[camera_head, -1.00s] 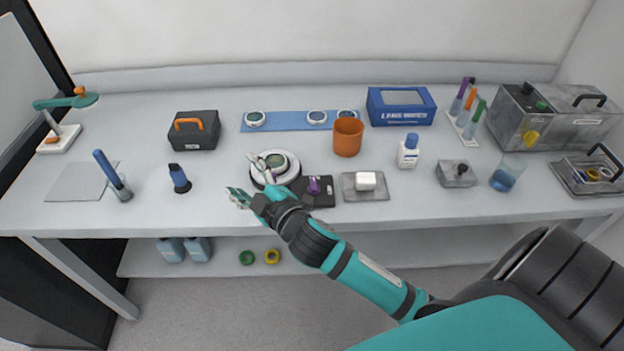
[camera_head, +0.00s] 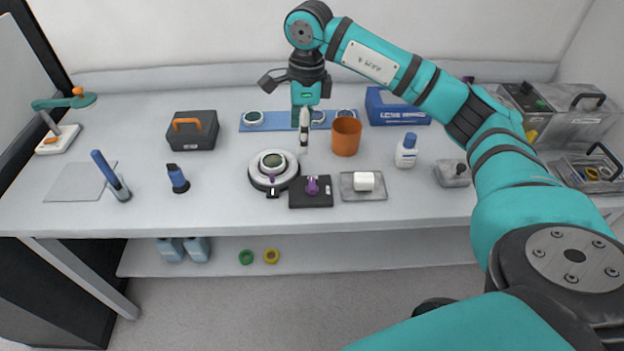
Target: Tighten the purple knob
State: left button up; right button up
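A purple knob (camera_head: 312,185) stands on a small black block (camera_head: 311,200) near the front middle of the bench. Beside it on the left is a round white and black stage (camera_head: 261,182) with a dark glass disc (camera_head: 272,161) on top. A small purple part (camera_head: 271,178) also shows at the stage's front edge. My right gripper (camera_head: 304,146) points down above the bench, behind the purple knob and apart from it. It is seen nearly edge-on, so its finger gap is hidden. My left gripper is not in view.
An orange cup (camera_head: 346,137) stands close to the right of my gripper. A blue mat (camera_head: 277,122) with several round discs lies behind it. A grey tray (camera_head: 350,193) with a white block (camera_head: 364,181) is right of the black block.

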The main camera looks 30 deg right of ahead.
aim_at(312, 183)
jog(key=shift+h, duration=0.5)
jog(key=f+p, duration=0.1)
jog(key=f, duration=0.4)
jog(key=d+f+p, duration=0.1)
jog(key=f, duration=0.5)
jog(key=d+f+p, duration=0.1)
jog(key=f, duration=0.4)
jog(key=shift+s+d+f+p, duration=0.1)
jog(key=shift+s+f+p, duration=0.05)
jog(key=shift+f+p, duration=0.15)
jog(key=c, duration=1.2)
jog(key=shift+o, duration=0.2)
